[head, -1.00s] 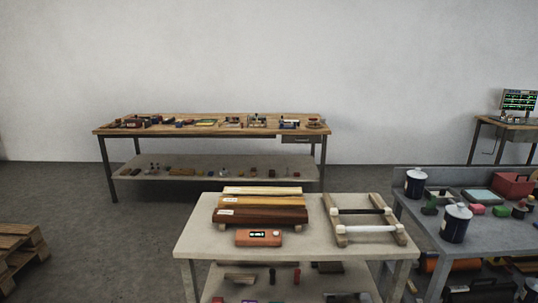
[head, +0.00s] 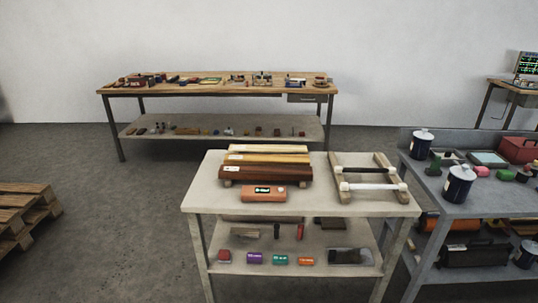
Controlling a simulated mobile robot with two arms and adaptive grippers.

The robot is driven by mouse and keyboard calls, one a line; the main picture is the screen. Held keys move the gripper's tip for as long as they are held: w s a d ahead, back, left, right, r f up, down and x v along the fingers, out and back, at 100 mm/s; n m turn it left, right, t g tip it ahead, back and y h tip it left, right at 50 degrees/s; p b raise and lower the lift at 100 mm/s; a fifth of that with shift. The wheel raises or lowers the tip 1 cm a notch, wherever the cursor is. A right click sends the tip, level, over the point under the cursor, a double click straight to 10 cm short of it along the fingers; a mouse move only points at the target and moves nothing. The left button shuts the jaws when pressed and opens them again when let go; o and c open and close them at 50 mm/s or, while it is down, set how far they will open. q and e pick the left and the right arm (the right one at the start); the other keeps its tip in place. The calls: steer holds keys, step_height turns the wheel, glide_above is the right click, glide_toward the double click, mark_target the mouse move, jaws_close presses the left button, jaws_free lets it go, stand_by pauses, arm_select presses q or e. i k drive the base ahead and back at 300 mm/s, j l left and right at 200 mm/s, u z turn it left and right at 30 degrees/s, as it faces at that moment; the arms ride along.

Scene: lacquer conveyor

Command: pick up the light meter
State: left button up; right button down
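An orange box-shaped device with a dark display (head: 264,194) lies on the top of the near pale table, close to its front edge. It looks like the light meter, but its lettering is too small to read. It lies in front of a stack of wooden bars (head: 262,172), with nothing on top of it. Neither of my grippers is in view.
A wooden frame with rods (head: 367,180) sits right of the device. The pale table (head: 225,207) has several small coloured items on its lower shelf. A grey bench (head: 418,172) with cans stands close at right. A pallet (head: 25,212) lies at left. Floor between is clear.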

mark_target(249, 193)
steer(key=i+j, duration=0.1)
steer(key=i, duration=0.4)
steer(key=i+j, duration=0.1)
steer(key=i, duration=0.45)
